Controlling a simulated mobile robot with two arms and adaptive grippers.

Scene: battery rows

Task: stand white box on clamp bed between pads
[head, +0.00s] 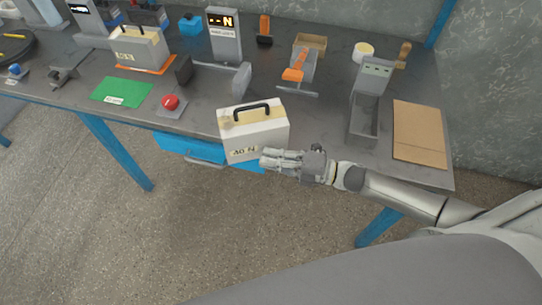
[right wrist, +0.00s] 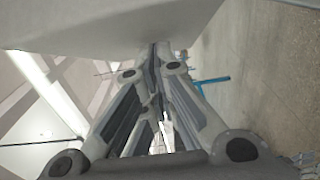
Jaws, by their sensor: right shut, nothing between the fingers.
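A white box (head: 243,143) with a black handle and a "40 N" label is at the front edge of the bench. It looks upright. My right gripper (head: 264,158) is shut and empty, at the box's lower front right; I cannot tell whether it touches. Its closed fingers (right wrist: 155,60) fill the right wrist view, near a pale surface that may be the box. The clamp has a dark pad (head: 184,69) on the left and a grey round pad (head: 241,79) on the right, with its bed (head: 213,66) empty between them. My left gripper is out of view.
A second white box (head: 141,50) stands on an orange mat (head: 147,69) at the back left. A red button (head: 171,102), green mat (head: 121,92), display (head: 224,35), grey bin (head: 364,120) and brown board (head: 420,134) are also on the bench.

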